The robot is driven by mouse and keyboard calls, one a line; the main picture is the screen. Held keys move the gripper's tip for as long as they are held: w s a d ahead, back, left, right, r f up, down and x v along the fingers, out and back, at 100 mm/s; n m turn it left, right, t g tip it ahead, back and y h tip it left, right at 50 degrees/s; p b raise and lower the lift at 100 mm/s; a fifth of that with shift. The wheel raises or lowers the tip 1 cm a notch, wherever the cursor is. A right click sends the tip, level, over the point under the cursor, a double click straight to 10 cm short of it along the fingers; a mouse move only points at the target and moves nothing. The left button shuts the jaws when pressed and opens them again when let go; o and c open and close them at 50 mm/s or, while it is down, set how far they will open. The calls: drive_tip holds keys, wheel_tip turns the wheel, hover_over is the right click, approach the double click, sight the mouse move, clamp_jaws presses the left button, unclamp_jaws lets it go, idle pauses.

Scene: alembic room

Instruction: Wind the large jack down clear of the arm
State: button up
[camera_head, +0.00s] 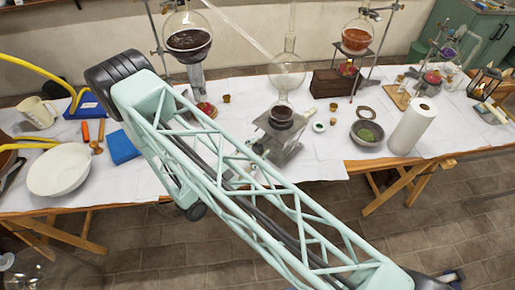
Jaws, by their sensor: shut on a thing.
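A metal lab jack (278,138) stands on the white-covered table near the middle, with a slanted top plate and a wider base below. A small dark-filled vessel (282,115) sits at its top, under a round clear glass flask (287,70) with an upright neck. My pale green lattice arm crosses the picture from upper left to lower right and covers the area left of and in front of the jack. Whether anything touches the jack's winding knob cannot be seen.
A dark-filled flask (188,38) stands behind the arm; an orange-filled flask (357,36) stands back right. A mortar (367,133) and paper roll (412,127) stand right of the jack. A white basin (62,170) and blue box (123,147) lie left.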

drive_tip(key=shift+n, duration=1.3)
drive_tip(key=o, duration=0.9)
drive_tip(key=shift+s, duration=0.1)
drive_tip(key=shift+v, duration=5.95)
drive_tip(key=shift+r, duration=0.1)
